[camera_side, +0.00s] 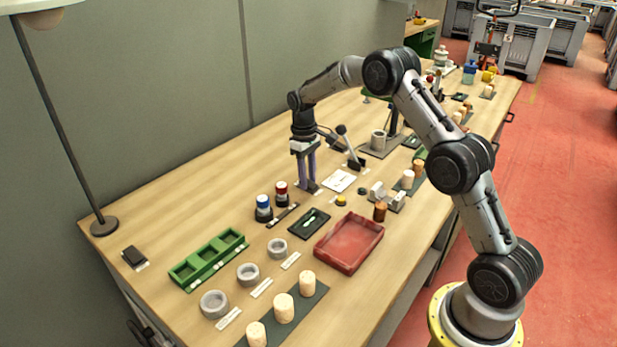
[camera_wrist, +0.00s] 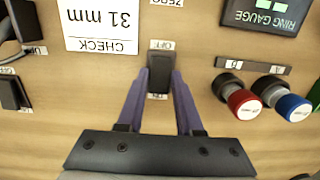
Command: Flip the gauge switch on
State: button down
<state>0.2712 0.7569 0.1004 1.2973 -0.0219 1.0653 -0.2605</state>
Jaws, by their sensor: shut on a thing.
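The gauge switch (camera_wrist: 159,74) is a small black switch in the wrist view, with an upside-down OFF label above it and an ON label below it. I cannot tell which way it is tipped. My gripper (camera_wrist: 160,78) has its two purple fingers closed on the sides of the switch. In the side view my gripper (camera_side: 309,187) points straight down at the bench, left of a white card, and the switch is hidden there. The ring gauge (camera_wrist: 270,14) is a dark panel at the upper right of the wrist view.
A white card (camera_wrist: 100,24) reading "CHECK 31 mm" lies near the switch. Red-capped (camera_wrist: 243,103) and blue-capped (camera_wrist: 293,107) pieces stand close to the right. Another black switch (camera_wrist: 13,92) is at the left edge.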

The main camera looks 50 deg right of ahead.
jog(key=shift+w+f+g, duration=0.1)
jog(key=shift+w+g, duration=0.15)
jog(key=shift+g, duration=0.6)
jog(key=shift+w+g, duration=0.25)
jog(key=shift+g, duration=0.6)
jog(key=c, duration=0.6)
grip_release()
jog(key=shift+o, duration=0.2)
jog(key=shift+v, duration=3.2)
jog(key=shift+w+r, duration=0.2)
jog(key=shift+r, duration=0.3)
